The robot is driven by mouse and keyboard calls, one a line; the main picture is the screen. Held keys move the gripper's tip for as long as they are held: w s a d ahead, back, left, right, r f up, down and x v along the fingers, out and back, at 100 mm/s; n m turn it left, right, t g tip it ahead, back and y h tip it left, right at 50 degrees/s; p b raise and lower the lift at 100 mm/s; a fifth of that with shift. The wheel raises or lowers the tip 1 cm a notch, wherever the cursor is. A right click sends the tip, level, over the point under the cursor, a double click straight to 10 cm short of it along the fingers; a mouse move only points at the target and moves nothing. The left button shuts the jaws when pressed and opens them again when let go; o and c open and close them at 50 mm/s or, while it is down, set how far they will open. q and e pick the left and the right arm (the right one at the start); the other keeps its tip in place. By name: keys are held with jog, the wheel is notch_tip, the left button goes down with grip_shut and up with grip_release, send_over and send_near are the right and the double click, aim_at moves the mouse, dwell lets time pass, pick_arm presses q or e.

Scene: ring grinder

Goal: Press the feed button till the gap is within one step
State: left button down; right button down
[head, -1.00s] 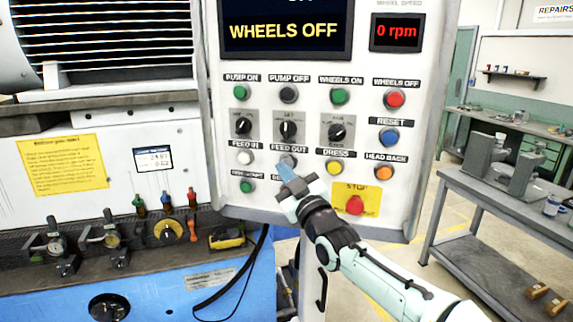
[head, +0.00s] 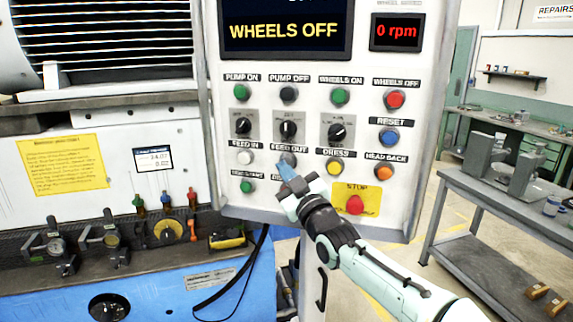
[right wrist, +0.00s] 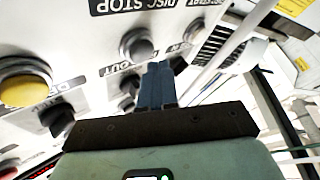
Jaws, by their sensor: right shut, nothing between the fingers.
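The pale feed-in button (head: 245,157) and the grey feed-out button (head: 288,158) sit on the white control panel (head: 225,205). My right gripper (head: 285,170) is shut and empty, its blue fingertips just below the feed-out button in the head view. In the right wrist view, the shut fingers (right wrist: 155,85) point in beside the feed-out button (right wrist: 138,45), with the feed-in button (right wrist: 196,32) farther right. I cannot tell whether the tips touch the panel. A small readout (head: 154,158) on the machine shows digits too small to read surely. My left gripper is out of view.
The screen (head: 285,30) reads WHEELS OFF and the speed display (head: 396,32) reads 0 rpm. The red stop button (head: 355,204) is right of my gripper, the yellow dress button (head: 334,168) nearer. A grey bench (head: 490,190) stands at right.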

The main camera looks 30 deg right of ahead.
jog(key=shift+w+d, duration=0.1)
jog(key=shift+d, duration=0.05)
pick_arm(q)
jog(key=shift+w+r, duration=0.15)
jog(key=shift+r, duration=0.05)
pick_arm(e)
jog(key=shift+w+d, duration=0.35)
jog(key=shift+d, duration=0.05)
dwell(0.7)
dwell(0.3)
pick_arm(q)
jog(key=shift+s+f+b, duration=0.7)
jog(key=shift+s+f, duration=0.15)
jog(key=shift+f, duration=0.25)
pick_arm(e)
jog(key=shift+s+a, duration=0.65)
